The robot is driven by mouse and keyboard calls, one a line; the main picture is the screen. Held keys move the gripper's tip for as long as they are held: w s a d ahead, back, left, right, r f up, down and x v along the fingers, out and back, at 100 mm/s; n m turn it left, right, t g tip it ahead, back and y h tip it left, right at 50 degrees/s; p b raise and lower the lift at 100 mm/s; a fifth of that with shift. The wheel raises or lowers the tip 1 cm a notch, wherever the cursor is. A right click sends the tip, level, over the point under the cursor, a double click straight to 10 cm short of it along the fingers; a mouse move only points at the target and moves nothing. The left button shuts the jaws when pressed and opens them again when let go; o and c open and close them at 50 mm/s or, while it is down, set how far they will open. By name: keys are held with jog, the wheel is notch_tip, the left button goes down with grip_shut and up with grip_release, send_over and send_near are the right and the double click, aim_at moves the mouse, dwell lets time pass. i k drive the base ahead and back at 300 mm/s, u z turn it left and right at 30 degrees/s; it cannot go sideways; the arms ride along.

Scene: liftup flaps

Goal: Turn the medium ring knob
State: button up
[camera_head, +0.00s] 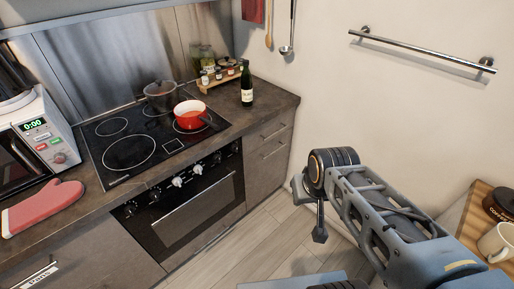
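The black oven (195,205) is built into the counter below the cooktop. A row of several knobs runs along the top of its front. Two knobs in the middle are pale, the left pale knob (177,182) and the right pale knob (198,170); the others are dark. Any ring markings are too small to read, so I cannot tell which is the medium ring knob. My gripper (319,233) hangs at the end of my arm, right of the oven and well apart from the knobs. Its fingers are too unclear to tell open from shut.
A red pot (190,115) and a dark lidded pan (160,95) stand on the cooktop (128,152). A bottle (247,84) stands on the counter's right end. A red oven mitt (42,207) lies at left beside the microwave (38,140). The floor (262,240) before the oven looks clear.

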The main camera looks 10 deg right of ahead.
aim_at(233, 148)
jog(key=z, duration=0.25)
jog(key=i, duration=0.55)
jog(key=u, duration=1.75)
